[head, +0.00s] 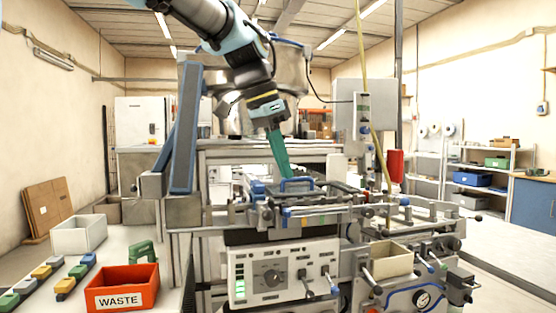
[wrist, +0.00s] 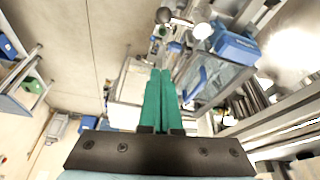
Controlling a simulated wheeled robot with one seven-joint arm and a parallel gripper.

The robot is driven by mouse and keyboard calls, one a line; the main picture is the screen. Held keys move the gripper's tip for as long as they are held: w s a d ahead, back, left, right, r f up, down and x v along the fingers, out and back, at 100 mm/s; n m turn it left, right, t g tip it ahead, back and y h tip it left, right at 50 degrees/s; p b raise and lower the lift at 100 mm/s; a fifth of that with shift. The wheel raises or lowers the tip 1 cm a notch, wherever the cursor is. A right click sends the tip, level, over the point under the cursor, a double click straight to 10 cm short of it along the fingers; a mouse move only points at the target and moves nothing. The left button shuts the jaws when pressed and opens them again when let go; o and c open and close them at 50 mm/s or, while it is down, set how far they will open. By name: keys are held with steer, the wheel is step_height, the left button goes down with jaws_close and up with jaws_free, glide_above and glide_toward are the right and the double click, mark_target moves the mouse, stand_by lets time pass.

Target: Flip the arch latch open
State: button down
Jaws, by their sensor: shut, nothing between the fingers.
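A blue arch (head: 297,183), which looks like the arch latch, stands on the metal top of the machine in the middle of the head view. It seems to show in the wrist view (wrist: 196,84) as a blue bar just right of my fingertips. My gripper (head: 287,176) has long green fingers pointing down, with its tips close to the arch. In the wrist view the two fingers (wrist: 163,72) lie side by side, shut and empty. I cannot tell whether the tips touch the arch. The tips hide part of the area behind them.
A control panel (head: 272,274) with a knob and levers is below. A slanted blue-grey post (head: 185,130) stands left of the arm. A red waste bin (head: 122,288), a white bin (head: 79,234) and small coloured blocks are on the left table. A cream bin (head: 387,261) is lower right.

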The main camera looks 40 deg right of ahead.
mark_target(264, 210)
step_height(264, 210, down, 7)
steer(key=a+p, duration=0.1)
steer(key=shift+w+a+p, duration=0.15)
steer(key=shift+a+p, duration=0.2)
steer(key=shift+w, duration=0.1)
stand_by(0.4)
steer(key=shift+a+r+m, duration=0.1)
steer(key=shift+a+m, duration=0.05)
steer(key=shift+m, duration=0.25)
